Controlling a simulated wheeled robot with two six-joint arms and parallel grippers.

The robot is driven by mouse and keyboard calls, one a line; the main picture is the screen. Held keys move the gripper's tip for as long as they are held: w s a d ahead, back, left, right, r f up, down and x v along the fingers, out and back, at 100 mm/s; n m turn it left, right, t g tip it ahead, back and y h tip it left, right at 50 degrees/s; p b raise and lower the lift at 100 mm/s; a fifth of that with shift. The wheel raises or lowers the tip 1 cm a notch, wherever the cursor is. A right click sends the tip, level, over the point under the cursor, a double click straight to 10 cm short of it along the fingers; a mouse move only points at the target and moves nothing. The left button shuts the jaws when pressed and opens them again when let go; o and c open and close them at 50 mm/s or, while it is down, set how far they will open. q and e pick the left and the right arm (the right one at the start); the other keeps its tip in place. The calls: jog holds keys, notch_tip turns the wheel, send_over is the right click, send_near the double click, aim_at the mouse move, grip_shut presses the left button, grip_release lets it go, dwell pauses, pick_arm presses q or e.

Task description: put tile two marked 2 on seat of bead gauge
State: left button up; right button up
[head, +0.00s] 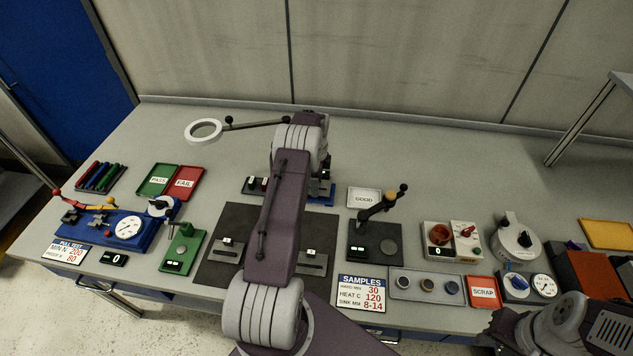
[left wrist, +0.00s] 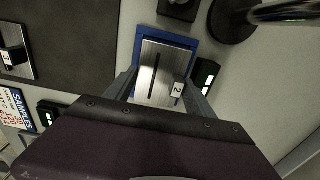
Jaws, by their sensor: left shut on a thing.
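Tile two (left wrist: 168,62) is a bright metal plate with a dark slot and a white label marked 2. My left gripper (left wrist: 160,78) is shut on it, one finger on each side. In the left wrist view the tile is over the blue seat (left wrist: 192,42) of the bead gauge, with blue showing along its far edge and sides. I cannot tell whether it touches the seat. In the head view my left arm hides the tile; part of the blue seat (head: 322,190) shows beside it. My right gripper (head: 497,328) is at the lower right, away from the gauge; its jaws are unclear.
A dark mat (head: 238,215) with two slotted metal plates (head: 228,250) lies in front of the gauge. A small black display (left wrist: 206,72) stands right beside the seat. A round dark base with a metal post (left wrist: 232,20) is close behind.

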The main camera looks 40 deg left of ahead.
pick_arm(q)
jog(key=shift+f, duration=0.15)
jog(key=shift+f+b, duration=0.55)
jog(key=shift+f, duration=0.1)
jog(key=shift+f+b, duration=0.45)
jog(key=shift+f, duration=0.05)
dwell(0.8)
dwell(0.3)
jog(key=o, duration=1.8)
jog(key=shift+o, duration=1.2)
jog(key=shift+s, duration=0.1)
jog(key=shift+r, duration=0.15)
